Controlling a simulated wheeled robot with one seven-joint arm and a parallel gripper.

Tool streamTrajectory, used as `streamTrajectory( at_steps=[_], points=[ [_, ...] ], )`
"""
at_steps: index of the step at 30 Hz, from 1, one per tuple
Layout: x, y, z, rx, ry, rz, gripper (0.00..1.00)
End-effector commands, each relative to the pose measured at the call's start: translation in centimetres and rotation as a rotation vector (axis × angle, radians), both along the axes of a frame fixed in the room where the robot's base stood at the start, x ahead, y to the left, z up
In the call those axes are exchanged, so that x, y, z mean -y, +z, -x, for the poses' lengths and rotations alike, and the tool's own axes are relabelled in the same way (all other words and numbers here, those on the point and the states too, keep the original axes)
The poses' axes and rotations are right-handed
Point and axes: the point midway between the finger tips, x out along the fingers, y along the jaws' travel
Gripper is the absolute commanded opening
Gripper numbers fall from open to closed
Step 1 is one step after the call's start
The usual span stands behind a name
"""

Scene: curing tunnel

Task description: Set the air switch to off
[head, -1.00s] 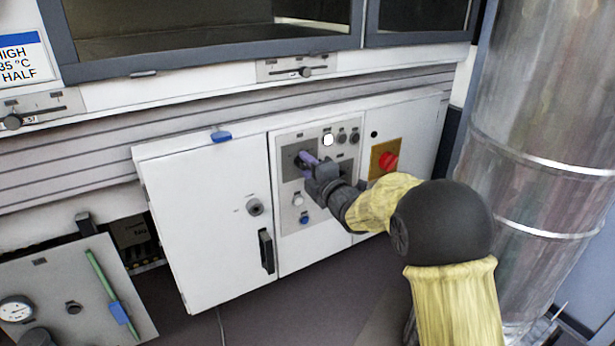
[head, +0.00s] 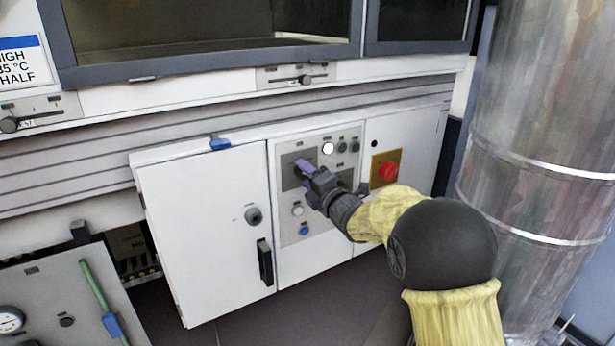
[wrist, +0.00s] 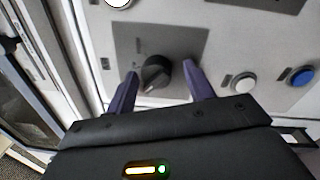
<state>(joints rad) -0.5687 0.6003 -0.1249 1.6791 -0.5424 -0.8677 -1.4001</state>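In the wrist view a black rotary knob (wrist: 155,73) sits on a dark grey plate (wrist: 182,42) on the light control panel. It appears to be the air switch; its lettering is too small to read, so I cannot tell its setting. My gripper (wrist: 160,68) has its two purple fingers apart, one on each side of the knob, with visible gaps. In the head view my gripper (head: 302,166) is at the same grey plate (head: 288,180) and hides the knob.
On the panel, a white round light (head: 328,148), a white button (head: 297,210) and a blue button (head: 304,229) are close by. A red knob (head: 388,171) on a yellow plate is to the right. A large metal duct (head: 540,130) stands at the far right.

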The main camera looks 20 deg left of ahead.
Motion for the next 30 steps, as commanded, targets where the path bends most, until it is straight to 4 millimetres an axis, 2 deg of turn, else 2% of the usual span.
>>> streamTrajectory(
  at_steps=[14, 20, 30],
  points=[
    [0.7, 0.4, 0.5, 0.003, 0.000, -0.005, 0.55],
    [2.5, 0.3, 2.0, 0.001, -0.002, -0.005, 0.55],
    [6.8, 0.0, 5.5, 0.000, -0.003, -0.004, 0.55]
  ],
)
